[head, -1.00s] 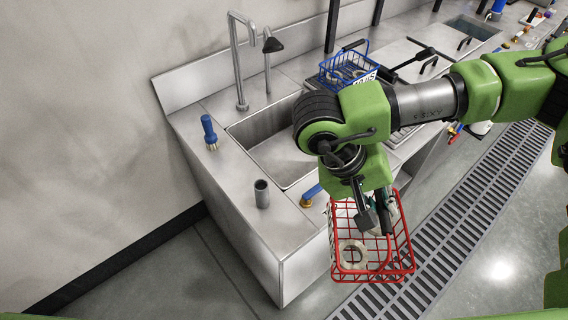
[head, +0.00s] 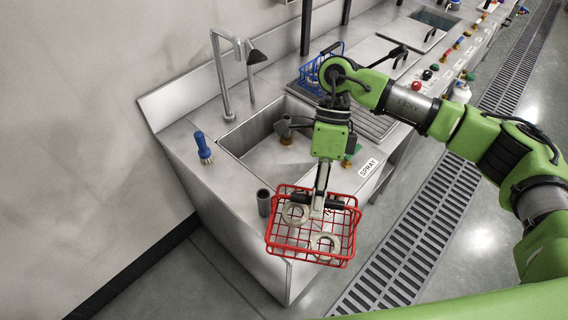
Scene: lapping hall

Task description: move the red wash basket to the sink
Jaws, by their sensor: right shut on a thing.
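The red wire wash basket (head: 301,253) hangs in the air over the counter's front edge, with pale ring-shaped parts (head: 325,244) inside. My right gripper (head: 319,204) points down and is shut on the basket, at its handle or upper bars; the exact contact is partly hidden. The sink (head: 242,140) is a steel basin set in the counter, just behind and left of the basket. My arm hides part of its right side. My left gripper is not in view.
A grey cup (head: 264,202) stands close to the basket's left side. A blue-handled brush (head: 203,147) stands left of the sink. A tall faucet (head: 222,80) rises behind it. A blue wire basket (head: 318,72) sits on the drainboard. A SPRAY label (head: 369,168) marks the front edge.

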